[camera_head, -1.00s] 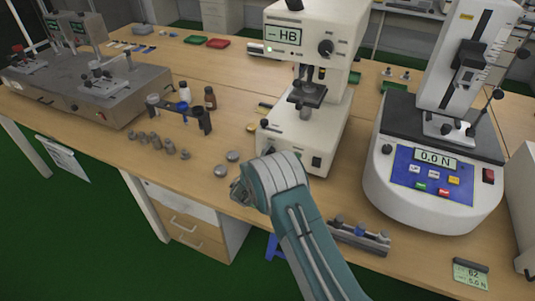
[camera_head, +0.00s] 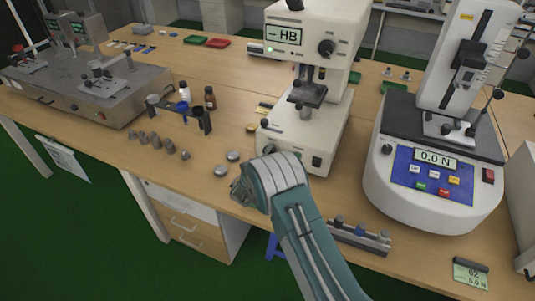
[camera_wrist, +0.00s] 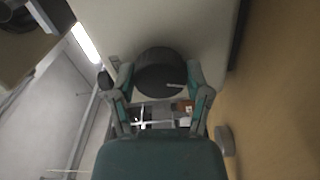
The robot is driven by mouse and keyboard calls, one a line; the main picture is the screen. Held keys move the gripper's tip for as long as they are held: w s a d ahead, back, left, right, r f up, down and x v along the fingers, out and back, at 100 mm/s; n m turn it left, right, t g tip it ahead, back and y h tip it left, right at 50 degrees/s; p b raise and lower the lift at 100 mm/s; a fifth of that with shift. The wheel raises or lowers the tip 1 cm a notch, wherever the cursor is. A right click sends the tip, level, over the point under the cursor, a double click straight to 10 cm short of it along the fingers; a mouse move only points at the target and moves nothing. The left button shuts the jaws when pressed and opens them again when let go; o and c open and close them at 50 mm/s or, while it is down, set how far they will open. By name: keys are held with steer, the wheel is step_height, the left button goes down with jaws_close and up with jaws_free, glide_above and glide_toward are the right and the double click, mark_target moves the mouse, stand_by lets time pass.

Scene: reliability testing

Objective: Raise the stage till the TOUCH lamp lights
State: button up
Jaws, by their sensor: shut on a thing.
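The hardness tester (camera_head: 292,140) stands at the middle of the bench, with a display (camera_head: 283,36) reading "-HB". A small lamp (camera_head: 268,49) below the display's left end shows green; its label is too small to read. The dark stage (camera_head: 307,93) sits just under the tester's head, close below the tip; I cannot tell whether they touch. In the wrist view, my gripper (camera_wrist: 156,72) is shut on a dark round knob (camera_wrist: 160,82), one finger at each side. My arm hides the gripper and knob in the head view.
A force tester (camera_head: 430,185) reading 0.0 N stands to the right. Small metal weights and discs (camera_head: 221,170) lie to the left, near a rack with bottles (camera_head: 184,92). A small fixture (camera_head: 360,237) lies at the front edge, right of my arm.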

steer(key=o, duration=1.2)
steer(key=shift+d+f, duration=0.25)
steer(key=shift+d, duration=0.05)
steer(key=shift+c, duration=0.2)
steer(key=shift+a+r, duration=0.1)
steer(key=shift+a, duration=0.05)
steer(key=shift+s+a, duration=0.25)
steer(key=shift+s, duration=0.15)
steer(key=v, duration=1.1)
steer(key=shift+d, duration=0.1)
